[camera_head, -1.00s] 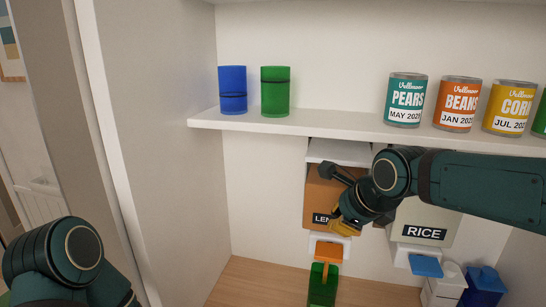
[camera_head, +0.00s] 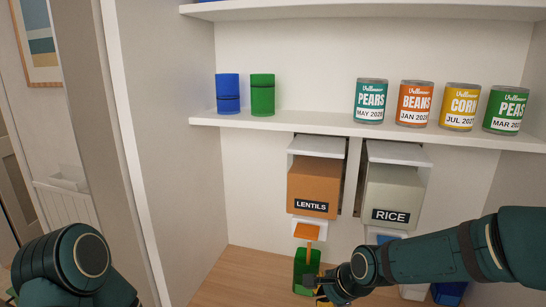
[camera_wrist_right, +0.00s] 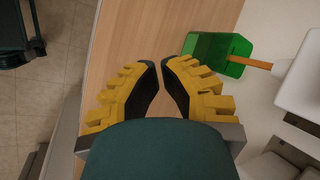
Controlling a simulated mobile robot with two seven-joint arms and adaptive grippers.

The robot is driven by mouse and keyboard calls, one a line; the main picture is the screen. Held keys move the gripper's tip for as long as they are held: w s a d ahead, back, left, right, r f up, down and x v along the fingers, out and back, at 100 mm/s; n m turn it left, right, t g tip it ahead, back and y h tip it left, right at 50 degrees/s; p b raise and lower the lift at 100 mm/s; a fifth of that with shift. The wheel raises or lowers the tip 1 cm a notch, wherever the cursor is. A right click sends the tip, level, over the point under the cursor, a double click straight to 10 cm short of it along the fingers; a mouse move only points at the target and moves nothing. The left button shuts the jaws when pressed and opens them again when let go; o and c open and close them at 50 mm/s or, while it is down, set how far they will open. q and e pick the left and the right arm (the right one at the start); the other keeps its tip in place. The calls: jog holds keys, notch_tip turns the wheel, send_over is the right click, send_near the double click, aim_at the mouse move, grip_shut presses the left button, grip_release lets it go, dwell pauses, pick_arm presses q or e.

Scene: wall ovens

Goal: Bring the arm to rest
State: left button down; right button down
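My right arm (camera_head: 435,262) is dark teal and comes in from the right, low in the head view. Its gripper (camera_head: 322,297) is at the bottom edge, beside the green container (camera_head: 303,270), partly cut off. In the right wrist view the gripper (camera_wrist_right: 161,62) shows two yellow fingers with black pads. A narrow gap lies between their tips, with nothing held. The same green container shows to the right of the fingertips, apart from them. Part of my left arm (camera_head: 75,262) shows at lower left; its gripper is out of view.
A lentils dispenser (camera_head: 314,185) and a rice dispenser (camera_head: 392,195) hang under a shelf (camera_head: 300,121). On it stand a blue canister (camera_head: 228,95), a green canister (camera_head: 262,96) and several cans. The wooden counter (camera_head: 235,272) has bare room left of the green container.

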jog(key=s+f+n+g, duration=0.1)
jog(key=s+f+n, duration=0.3)
jog(key=f, duration=0.4)
jog(key=s+f+n+g, duration=0.1)
jog(key=s+f+n, duration=0.3)
jog(key=s+f, duration=0.3)
jog(key=s+a+f+n+g, duration=0.1)
jog(key=s+f+n, duration=0.3)
jog(key=f, duration=0.6)
jog(key=shift+s+f+n, duration=0.2)
jog(key=shift+s+n, duration=0.2)
jog(key=shift+s, duration=0.5)
jog(key=shift+w+a, duration=0.1)
jog(key=shift+a, duration=0.1)
dwell(2.1)
